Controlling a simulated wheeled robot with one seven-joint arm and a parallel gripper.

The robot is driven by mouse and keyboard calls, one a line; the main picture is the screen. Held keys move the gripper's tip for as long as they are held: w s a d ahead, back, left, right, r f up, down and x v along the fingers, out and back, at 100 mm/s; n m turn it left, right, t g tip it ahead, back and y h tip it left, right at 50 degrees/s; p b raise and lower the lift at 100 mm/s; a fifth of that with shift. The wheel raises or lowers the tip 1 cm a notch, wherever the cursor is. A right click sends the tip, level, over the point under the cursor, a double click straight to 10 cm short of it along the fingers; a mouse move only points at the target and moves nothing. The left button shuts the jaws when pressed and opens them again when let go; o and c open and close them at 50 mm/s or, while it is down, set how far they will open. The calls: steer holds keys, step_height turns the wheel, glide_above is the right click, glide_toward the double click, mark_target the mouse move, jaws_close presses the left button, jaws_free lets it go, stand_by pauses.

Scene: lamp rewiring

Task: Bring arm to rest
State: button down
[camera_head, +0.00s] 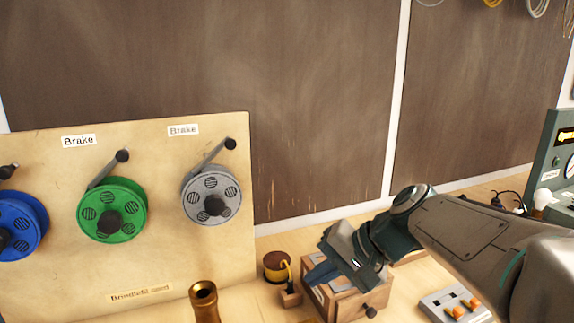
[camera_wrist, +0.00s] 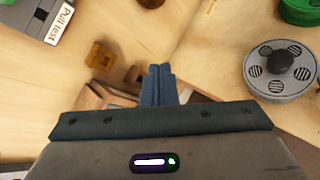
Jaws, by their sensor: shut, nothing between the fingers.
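My gripper (camera_head: 318,276) is shut with nothing between its fingers. In the head view it points down and left, in front of or over a small wooden box with a dark knob (camera_head: 350,303), hiding part of it. I cannot tell whether the fingertips touch the box. In the wrist view the blue fingers (camera_wrist: 158,84) are together, with the box partly hidden behind them. My arm reaches in from the right side of the head view.
A wooden board (camera_head: 60,170) at left carries blue (camera_head: 20,222), green (camera_head: 112,208) and grey (camera_head: 211,194) spools. At right are a grey block (camera_head: 440,303) and a green panel (camera_head: 556,160).

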steer(key=s+d+f+n+h+p, duration=0.1)
steer(key=s+d+f+n+h, duration=0.3)
steer(key=s+d+f+h, duration=0.4)
steer(key=shift+s+d+f+g+p, duration=0.35)
steer(key=shift+s+d+f, duration=0.3)
steer(key=shift+s, duration=0.65)
